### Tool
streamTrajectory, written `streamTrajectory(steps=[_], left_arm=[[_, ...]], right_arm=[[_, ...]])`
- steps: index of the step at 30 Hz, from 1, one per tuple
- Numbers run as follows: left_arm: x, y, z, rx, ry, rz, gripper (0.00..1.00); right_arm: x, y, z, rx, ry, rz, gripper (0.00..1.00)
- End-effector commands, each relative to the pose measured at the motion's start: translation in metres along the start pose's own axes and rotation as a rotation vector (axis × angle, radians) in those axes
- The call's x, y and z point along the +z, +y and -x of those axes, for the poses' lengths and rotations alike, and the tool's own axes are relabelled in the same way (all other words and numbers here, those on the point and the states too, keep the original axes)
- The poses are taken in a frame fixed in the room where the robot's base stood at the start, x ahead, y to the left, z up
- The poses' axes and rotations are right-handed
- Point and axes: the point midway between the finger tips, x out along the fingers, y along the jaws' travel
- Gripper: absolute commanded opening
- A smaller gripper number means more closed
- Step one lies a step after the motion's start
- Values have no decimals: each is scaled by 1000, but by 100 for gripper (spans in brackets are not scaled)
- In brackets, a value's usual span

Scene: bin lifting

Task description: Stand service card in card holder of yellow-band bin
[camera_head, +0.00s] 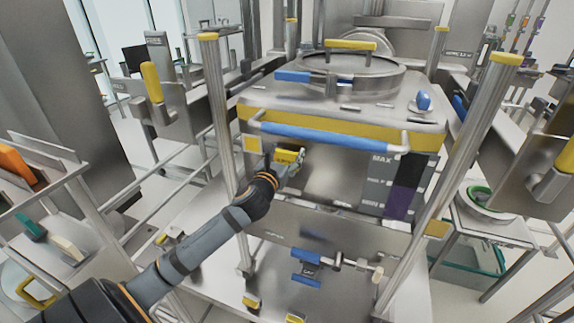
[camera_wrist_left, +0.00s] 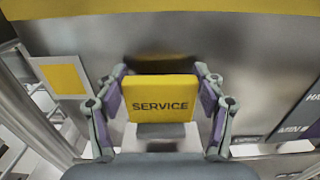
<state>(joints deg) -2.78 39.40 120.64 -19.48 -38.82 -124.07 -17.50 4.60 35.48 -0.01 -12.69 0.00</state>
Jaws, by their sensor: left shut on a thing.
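The yellow service card (camera_head: 288,156) is held in front of the steel bin's front wall. In the left wrist view the card (camera_wrist_left: 160,97) faces me with the word SERVICE upright. My left gripper (camera_head: 287,163) is shut on it, with one finger at each side edge in the left wrist view (camera_wrist_left: 160,100). The yellow-band bin (camera_head: 325,178) carries a yellow band and a blue handle bar above the card. A dark blurred patch (camera_wrist_left: 160,63) shows on the wall just above the card; I cannot tell whether it is the card holder or a shadow. My right gripper is not in view.
Steel posts with yellow caps (camera_head: 208,37) stand on both sides of the bin. A blue-handled valve (camera_head: 306,267) sits below it. A level label with MAX (camera_head: 378,175) is at the right of the front wall. A side table (camera_head: 55,215) with small items is at left.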

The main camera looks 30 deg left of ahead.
Motion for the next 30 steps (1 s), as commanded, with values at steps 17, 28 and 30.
streamTrajectory(steps=[17, 28, 30], left_arm=[[-37, 0, -5, -1, 1, -1, 36], [-40, 0, -5, 0, 1, -1, 92], [-40, 0, -5, 0, 1, -1, 92]], right_arm=[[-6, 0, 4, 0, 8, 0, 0], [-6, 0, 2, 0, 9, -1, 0], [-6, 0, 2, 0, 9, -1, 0]])
